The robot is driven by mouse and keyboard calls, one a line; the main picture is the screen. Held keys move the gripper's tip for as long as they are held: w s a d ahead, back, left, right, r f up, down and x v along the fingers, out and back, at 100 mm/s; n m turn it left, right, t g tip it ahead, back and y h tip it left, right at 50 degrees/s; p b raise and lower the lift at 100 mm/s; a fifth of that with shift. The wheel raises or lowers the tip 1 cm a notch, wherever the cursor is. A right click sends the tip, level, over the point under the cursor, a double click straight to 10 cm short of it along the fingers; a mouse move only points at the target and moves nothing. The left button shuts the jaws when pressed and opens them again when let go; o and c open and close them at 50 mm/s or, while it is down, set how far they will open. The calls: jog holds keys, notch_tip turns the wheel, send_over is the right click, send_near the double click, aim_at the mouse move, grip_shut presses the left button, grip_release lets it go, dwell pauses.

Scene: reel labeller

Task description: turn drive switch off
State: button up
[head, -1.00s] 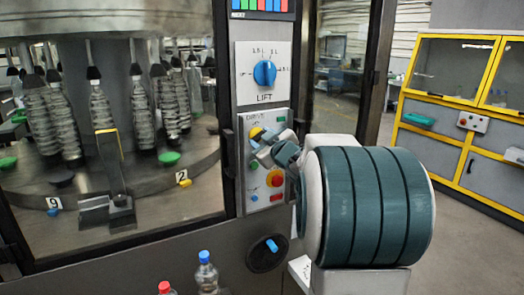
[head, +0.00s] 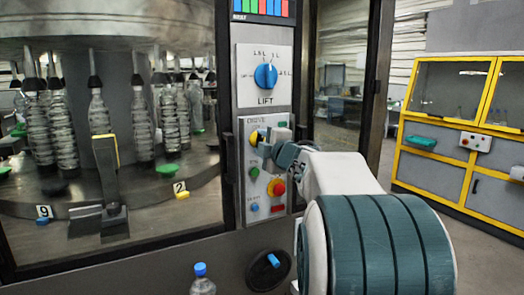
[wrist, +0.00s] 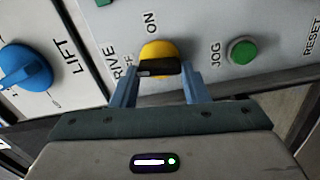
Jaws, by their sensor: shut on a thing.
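The drive switch is a yellow knob with a black bar handle. It is on the grey control panel in the head view (head: 255,137), partly covered by my gripper (head: 274,145). In the wrist view the drive switch (wrist: 157,52) lies between the two blue-grey fingers of my gripper (wrist: 159,66), which is shut on its black handle. The handle lies nearly level in the wrist picture. The word ON is readable beside the knob; the lettering on the other side is partly hidden by the left finger. I cannot tell the exact setting.
The blue LIFT knob (head: 265,76) is above the drive switch. The green JOG button (wrist: 243,51) is close to the right finger. A red emergency button (head: 276,188) and a blue button (head: 255,207) sit lower. A capped bottle (head: 202,281) stands at the front.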

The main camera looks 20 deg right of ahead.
jog(key=shift+f+n+b, duration=0.15)
jog(key=shift+n+b, duration=0.25)
jog(key=shift+n, duration=0.5)
jog(key=o, duration=1)
jog(key=s, duration=1.3)
jog(key=shift+s+d, duration=0.25)
jog(key=shift+s, duration=0.15)
